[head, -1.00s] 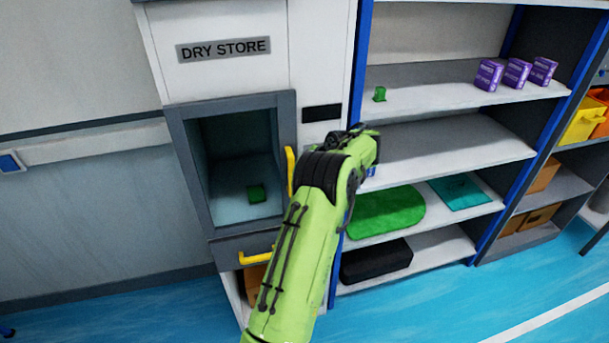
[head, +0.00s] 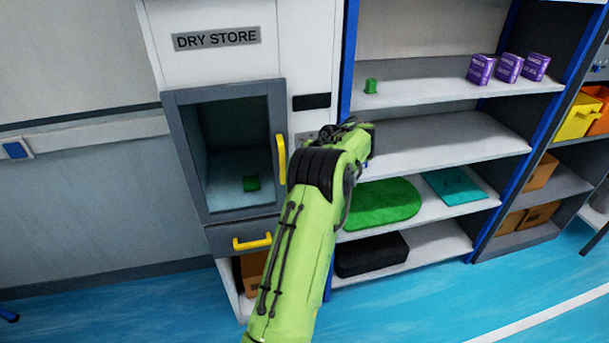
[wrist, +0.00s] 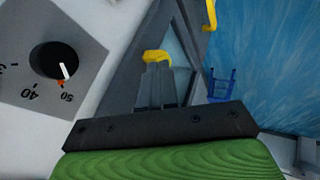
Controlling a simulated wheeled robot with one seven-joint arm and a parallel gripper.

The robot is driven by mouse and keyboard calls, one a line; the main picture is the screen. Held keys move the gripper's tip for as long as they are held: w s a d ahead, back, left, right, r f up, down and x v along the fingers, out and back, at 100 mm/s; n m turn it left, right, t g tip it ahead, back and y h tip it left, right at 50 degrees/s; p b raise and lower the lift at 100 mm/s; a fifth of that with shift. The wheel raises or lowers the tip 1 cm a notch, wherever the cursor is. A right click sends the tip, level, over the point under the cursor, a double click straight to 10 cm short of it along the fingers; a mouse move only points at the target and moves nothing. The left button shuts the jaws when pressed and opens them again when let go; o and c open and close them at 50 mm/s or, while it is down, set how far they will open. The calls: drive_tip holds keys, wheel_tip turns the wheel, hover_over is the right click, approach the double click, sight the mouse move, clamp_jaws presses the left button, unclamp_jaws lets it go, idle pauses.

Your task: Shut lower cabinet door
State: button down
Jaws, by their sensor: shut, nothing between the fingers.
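The lower cabinet door (head: 222,240) is a dark grey panel with a yellow bar handle (head: 252,242), below the framed upper compartment of the DRY STORE cabinet (head: 160,60). An open space with a brown box (head: 250,272) shows beneath the panel, so the lower door does not look fully shut; my arm covers its right side. My gripper (wrist: 157,85) is shut and empty in the wrist view, with a yellow handle (wrist: 157,55) beyond its fingertips. I cannot tell whether they touch. In the head view my fingers are hidden behind my wrist.
The upper door's yellow handle (head: 281,160) is close to my arm. A grey dial plate (wrist: 50,70) lies left of my fingers in the wrist view. Open shelves (head: 440,145) with a blue post stand to the right.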

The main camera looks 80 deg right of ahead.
drive_tip(key=d+p+v, duration=0.1)
drive_tip(key=v, duration=0.8)
drive_tip(key=shift+r+p, duration=0.15)
drive_tip(key=shift+p, duration=0.15)
drive_tip(key=shift+s+a, duration=0.1)
drive_tip(key=shift+s, duration=0.05)
